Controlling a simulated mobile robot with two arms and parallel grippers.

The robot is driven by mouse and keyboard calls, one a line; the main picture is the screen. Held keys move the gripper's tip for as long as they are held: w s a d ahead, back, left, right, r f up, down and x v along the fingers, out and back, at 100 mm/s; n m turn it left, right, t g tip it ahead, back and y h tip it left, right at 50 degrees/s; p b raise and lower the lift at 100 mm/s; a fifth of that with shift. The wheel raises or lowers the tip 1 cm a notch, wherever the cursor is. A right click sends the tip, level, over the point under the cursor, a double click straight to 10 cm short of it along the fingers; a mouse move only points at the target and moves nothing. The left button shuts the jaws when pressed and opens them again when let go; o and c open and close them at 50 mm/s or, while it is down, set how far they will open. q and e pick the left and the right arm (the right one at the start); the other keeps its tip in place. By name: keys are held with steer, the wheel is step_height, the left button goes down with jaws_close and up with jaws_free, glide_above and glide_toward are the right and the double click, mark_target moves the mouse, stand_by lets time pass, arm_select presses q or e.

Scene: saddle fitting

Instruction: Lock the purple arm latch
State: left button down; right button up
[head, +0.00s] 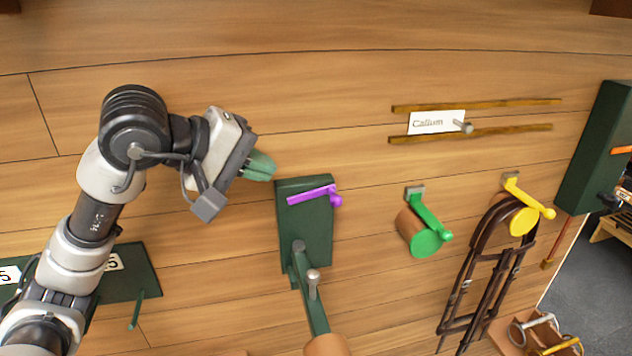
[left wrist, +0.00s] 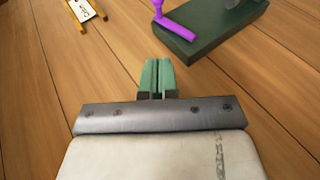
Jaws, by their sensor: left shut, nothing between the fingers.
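The purple arm latch (head: 312,195) is a short bar with a round knob at its right end. It lies across the upper part of a dark green plate (head: 319,230) on the wooden wall. The latch also shows at the top of the left wrist view (left wrist: 174,20), partly cut off by the frame edge. My left gripper (head: 262,166) has green fingers and is up and left of the plate, apart from the latch. Its fingers are together and empty, also in the left wrist view (left wrist: 157,75). My right gripper is not in view.
A green arm (head: 312,295) with a grey knob hangs below the plate. To the right are a green latch (head: 430,215) on a round peg, a yellow latch (head: 527,195) and brown straps (head: 480,270). A name card (head: 436,122) sits between two wooden rails. Wall above the plate is clear.

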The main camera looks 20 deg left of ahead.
mark_target(322, 195)
arm_select(q)
steer(key=p+x, duration=0.2)
steer(key=x, duration=0.5)
steer(key=shift+w+a+r, duration=0.1)
steer(key=shift+a+r, duration=0.05)
steer(key=d, duration=0.1)
steer(key=d+f+p, duration=0.1)
steer(key=shift+d+f, duration=0.3)
steer(key=shift+d, duration=0.1)
steer(key=shift+d+f+p, duration=0.25)
steer(key=shift+d+p, duration=0.05)
steer(key=shift+d, duration=0.05)
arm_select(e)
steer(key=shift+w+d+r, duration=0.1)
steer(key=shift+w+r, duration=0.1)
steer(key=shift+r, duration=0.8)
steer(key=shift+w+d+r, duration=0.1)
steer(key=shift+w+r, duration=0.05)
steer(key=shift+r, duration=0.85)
arm_select(q)
steer(key=shift+d+f+g+y+b, duration=0.3)
steer(key=shift+d+f+g+y, duration=0.15)
steer(key=shift+g, duration=0.15)
steer(key=shift+f+g+y, duration=0.3)
steer(key=shift+y, duration=0.15)
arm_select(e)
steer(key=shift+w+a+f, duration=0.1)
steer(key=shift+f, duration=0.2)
arm_select(q)
steer(key=shift+r, duration=0.1)
